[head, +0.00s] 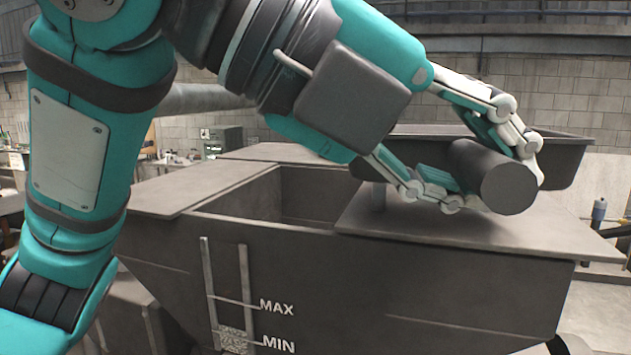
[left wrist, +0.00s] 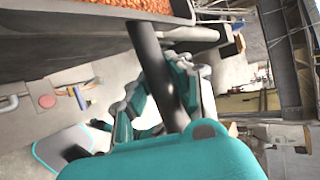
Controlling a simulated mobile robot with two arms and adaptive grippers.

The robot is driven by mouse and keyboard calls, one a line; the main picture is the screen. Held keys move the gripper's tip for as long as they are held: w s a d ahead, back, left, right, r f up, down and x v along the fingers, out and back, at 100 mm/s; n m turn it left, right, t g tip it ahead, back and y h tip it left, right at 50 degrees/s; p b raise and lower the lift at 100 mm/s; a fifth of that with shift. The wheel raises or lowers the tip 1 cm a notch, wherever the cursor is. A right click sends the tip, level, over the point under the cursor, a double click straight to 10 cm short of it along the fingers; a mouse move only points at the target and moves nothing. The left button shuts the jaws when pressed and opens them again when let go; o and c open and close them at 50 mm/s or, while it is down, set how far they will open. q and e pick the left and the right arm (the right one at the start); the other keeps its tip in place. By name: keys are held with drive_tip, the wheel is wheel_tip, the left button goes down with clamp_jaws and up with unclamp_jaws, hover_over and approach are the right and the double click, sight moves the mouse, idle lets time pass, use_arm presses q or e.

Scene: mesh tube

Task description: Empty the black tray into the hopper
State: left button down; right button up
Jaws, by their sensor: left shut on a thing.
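The black tray (head: 565,155) is held level, or nearly so, above the right part of the grey hopper (head: 400,285), beyond my left gripper (head: 492,180). My left gripper is shut around the tray's dark round handle (head: 511,188). In the left wrist view, the handle (left wrist: 150,55) runs from the tray (left wrist: 95,20) down between the fingers. Orange granules (left wrist: 150,5) lie in the tray. The hopper's opening (head: 255,195) is left of the tray in the head view, and its floor is hidden. My right gripper is not in view.
A flat lid panel (head: 440,235) covers the hopper's right part beneath the gripper. Another panel (head: 165,195) lies on its left. The sight window (head: 230,310) shows grains near the MIN mark. A workbench and block walls stand behind.

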use_arm(q)
drive_tip(key=shift+w, duration=0.5)
drive_tip(key=shift+s+r, duration=0.1)
drive_tip(key=shift+s, duration=0.15)
drive_tip(key=shift+a+r, duration=0.1)
drive_tip(key=shift+r, duration=0.2)
drive_tip(key=shift+w+a+r, duration=0.15)
drive_tip(key=shift+w+r, duration=0.1)
drive_tip(key=shift+r, duration=0.2)
drive_tip(key=shift+w+a+r+n+g+h, duration=0.2)
drive_tip(key=shift+w+a+r+h, duration=0.1)
drive_tip(key=shift+r, duration=0.25)
drive_tip(key=shift+w+a+r+n+g+h, duration=0.2)
drive_tip(key=shift+a+r+h, duration=0.1)
drive_tip(key=shift+r, duration=0.25)
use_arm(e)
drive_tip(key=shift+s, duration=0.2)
use_arm(q)
drive_tip(key=shift+w+a+r, duration=0.1)
drive_tip(key=shift+r, duration=0.1)
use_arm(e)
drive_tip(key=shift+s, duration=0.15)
